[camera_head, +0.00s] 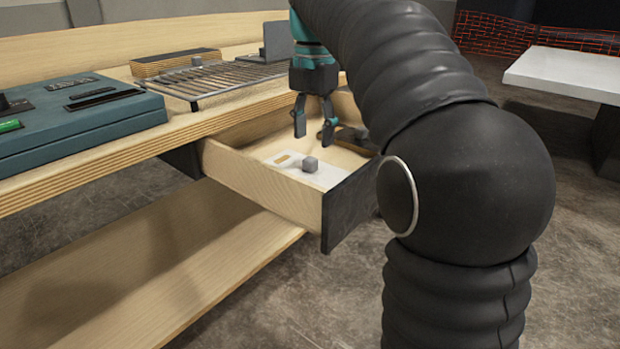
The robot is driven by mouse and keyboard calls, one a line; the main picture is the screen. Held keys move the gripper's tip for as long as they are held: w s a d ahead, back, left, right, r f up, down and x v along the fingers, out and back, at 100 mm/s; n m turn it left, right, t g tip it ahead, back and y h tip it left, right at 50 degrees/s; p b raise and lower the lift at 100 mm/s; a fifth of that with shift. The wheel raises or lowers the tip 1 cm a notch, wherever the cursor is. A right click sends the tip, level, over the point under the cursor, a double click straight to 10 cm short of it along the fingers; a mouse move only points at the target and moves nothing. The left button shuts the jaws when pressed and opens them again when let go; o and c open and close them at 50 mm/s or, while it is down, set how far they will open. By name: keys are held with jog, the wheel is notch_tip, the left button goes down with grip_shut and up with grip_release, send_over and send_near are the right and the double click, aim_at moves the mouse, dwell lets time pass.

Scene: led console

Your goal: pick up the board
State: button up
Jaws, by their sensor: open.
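The board (331,175) is a white flat piece lying on the floor of the open wooden drawer (262,190). A small grey cube-like block (310,164) sits on it, and a tan patch shows near its left end. My gripper (314,136) points down over the drawer, with its two dark fingers apart and nothing visible between them. The fingertips appear above the board, toward its back side. The drawer's front wall and my arm hide part of the drawer's inside and possibly some of the board.
The drawer's dark front panel (349,206) stands out from the wooden bench (190,132). A metal rack (205,80) and a teal console (75,118) are on the bench top. A lower shelf (165,265) runs below. A white table (570,73) stands at the right.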

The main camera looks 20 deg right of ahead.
aim_at(310, 158)
jog(key=shift+s+a+f+b, duration=0.1)
jog(key=shift+f+b, duration=0.15)
jog(key=shift+f, duration=0.7)
jog(key=shift+w+a+f+b, duration=0.15)
jog(key=shift+f+b, duration=0.1)
jog(key=shift+f, duration=0.7)
jog(key=shift+s+a+f+b, duration=0.15)
jog(key=shift+f+b, duration=0.1)
jog(key=shift+f, duration=0.7)
jog(key=shift+c, duration=0.2)
grip_shut()
